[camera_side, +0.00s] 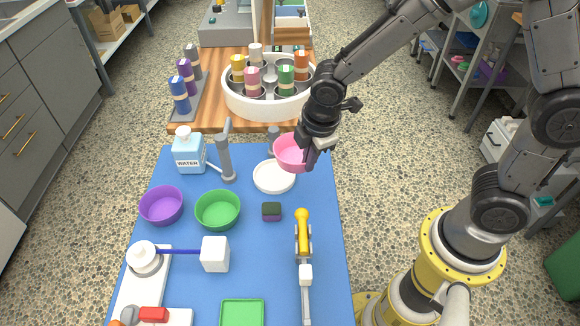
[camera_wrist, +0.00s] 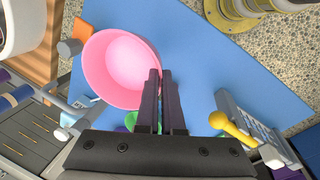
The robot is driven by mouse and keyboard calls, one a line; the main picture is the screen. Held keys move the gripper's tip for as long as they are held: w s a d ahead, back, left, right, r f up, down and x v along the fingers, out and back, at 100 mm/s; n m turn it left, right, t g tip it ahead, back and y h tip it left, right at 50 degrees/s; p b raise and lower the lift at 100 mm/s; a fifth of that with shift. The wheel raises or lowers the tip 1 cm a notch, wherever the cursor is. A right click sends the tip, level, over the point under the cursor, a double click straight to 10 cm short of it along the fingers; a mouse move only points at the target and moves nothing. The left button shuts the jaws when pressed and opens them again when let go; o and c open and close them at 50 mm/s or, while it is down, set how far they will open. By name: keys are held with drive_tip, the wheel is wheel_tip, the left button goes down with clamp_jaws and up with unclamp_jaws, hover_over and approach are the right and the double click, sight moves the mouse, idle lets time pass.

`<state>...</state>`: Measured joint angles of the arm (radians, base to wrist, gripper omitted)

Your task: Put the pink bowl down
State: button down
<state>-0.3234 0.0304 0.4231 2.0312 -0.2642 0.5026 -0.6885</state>
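The pink bowl (camera_side: 290,150) is at the far right end of the blue table, just behind the white plate (camera_side: 274,176). My gripper (camera_side: 312,158) is at the bowl's right side, pointing down. In the wrist view the bowl (camera_wrist: 118,65) is large and roughly upright, and its rim passes between the two close-set fingers of my gripper (camera_wrist: 160,80). The fingers are shut on the rim. I cannot tell whether the bowl's base touches the table. In the wrist view the plate does not show clearly.
A purple bowl (camera_side: 161,205), green bowl (camera_side: 218,210) and dark sponge-like block (camera_side: 271,211) stand nearer. A grey tap-like post (camera_side: 226,155) and water bottle (camera_side: 188,152) are left. A white round tray (camera_side: 270,100) with cups is behind. Yellow-handled tool (camera_side: 303,235) lies in front.

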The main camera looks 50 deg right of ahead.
drive_tip(key=s+d+r, duration=0.1)
drive_tip(key=s+d, duration=0.1)
drive_tip(key=s, duration=0.9)
drive_tip(key=s+d+r, duration=0.2)
drive_tip(key=s, duration=0.9)
drive_tip(key=w+a+f, duration=0.2)
drive_tip(key=w+f, duration=0.1)
drive_tip(key=w, duration=0.1)
drive_tip(key=w+a+f, duration=0.2)
drive_tip(key=w+f, duration=0.1)
drive_tip(key=w, duration=0.1)
drive_tip(key=w+a+f, duration=0.2)
drive_tip(key=w+f, duration=0.1)
drive_tip(key=w, duration=0.1)
drive_tip(key=shift+w+a+f, duration=0.15)
drive_tip(key=shift+w, duration=0.1)
drive_tip(key=shift+w+f, duration=0.15)
drive_tip(key=shift+a+x, duration=0.15)
drive_tip(key=shift+x, duration=0.7)
drive_tip(key=shift+a+x, duration=0.1)
drive_tip(key=shift+x, duration=0.8)
drive_tip(key=shift+f, duration=0.15)
